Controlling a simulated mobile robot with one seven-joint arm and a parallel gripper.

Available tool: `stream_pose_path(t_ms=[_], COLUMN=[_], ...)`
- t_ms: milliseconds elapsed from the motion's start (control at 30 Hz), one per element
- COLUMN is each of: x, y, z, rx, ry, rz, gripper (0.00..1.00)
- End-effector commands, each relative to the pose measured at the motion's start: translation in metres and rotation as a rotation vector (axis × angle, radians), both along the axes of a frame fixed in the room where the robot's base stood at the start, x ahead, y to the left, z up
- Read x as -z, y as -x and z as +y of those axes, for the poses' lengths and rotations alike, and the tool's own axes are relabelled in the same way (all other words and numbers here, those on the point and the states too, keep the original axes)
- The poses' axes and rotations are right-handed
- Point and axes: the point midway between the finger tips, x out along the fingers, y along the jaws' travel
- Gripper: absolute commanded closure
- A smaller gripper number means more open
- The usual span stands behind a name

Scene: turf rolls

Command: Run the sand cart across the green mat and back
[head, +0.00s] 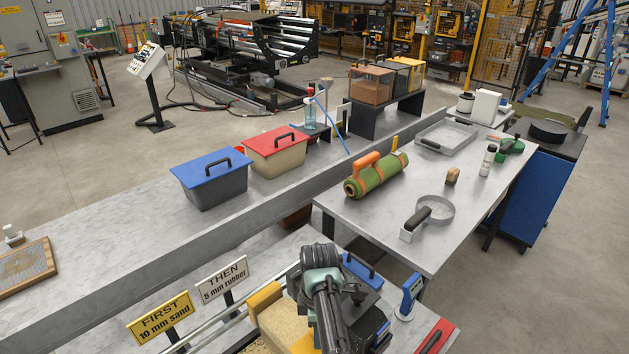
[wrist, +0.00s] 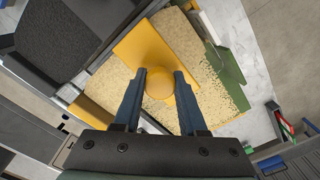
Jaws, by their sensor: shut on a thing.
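The yellow sand cart (head: 265,298) is at the bottom middle of the head view, partly hidden by my arm. Its yellow panel (wrist: 143,45) and round yellow knob (wrist: 160,88) fill the middle of the wrist view. My gripper (wrist: 160,75) is shut on the knob, one blue finger on each side. Pale grainy sand (wrist: 205,62) lies beside the panel. A green strip (wrist: 232,62), possibly the mat's edge, shows beyond the sand; the rest of the mat is hidden. In the head view my arm hides the fingers.
Signs reading FIRST 10 mm sand (head: 162,318) and THEN 5 mm rubber (head: 222,282) stand left of the cart beside a metal rail. A table with a green roll (head: 376,177) is behind. Blue-lidded (head: 210,178) and red-lidded (head: 275,152) bins stand on the long bench.

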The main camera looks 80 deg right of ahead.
Motion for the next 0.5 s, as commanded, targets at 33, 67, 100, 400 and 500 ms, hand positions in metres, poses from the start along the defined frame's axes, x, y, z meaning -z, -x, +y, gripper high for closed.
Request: stream_pose_path(t_ms=[33,67,100,400,500], x=[-0.0030,-0.0031,-0.0033,-0.0037,-0.0029], y=[0.0009,0.0010,0.0010,0.0015,0.0014], z=[-0.0043,-0.0044,-0.0046,-0.0054,-0.0044], rx=[0.002,0.002,0.002,0.002,0.002], ry=[0.011,0.011,0.012,0.015,0.012], rz=[-0.003,-0.003,-0.002,-0.002,-0.001], gripper=[1.00,1.00,1.00,0.43,0.29])
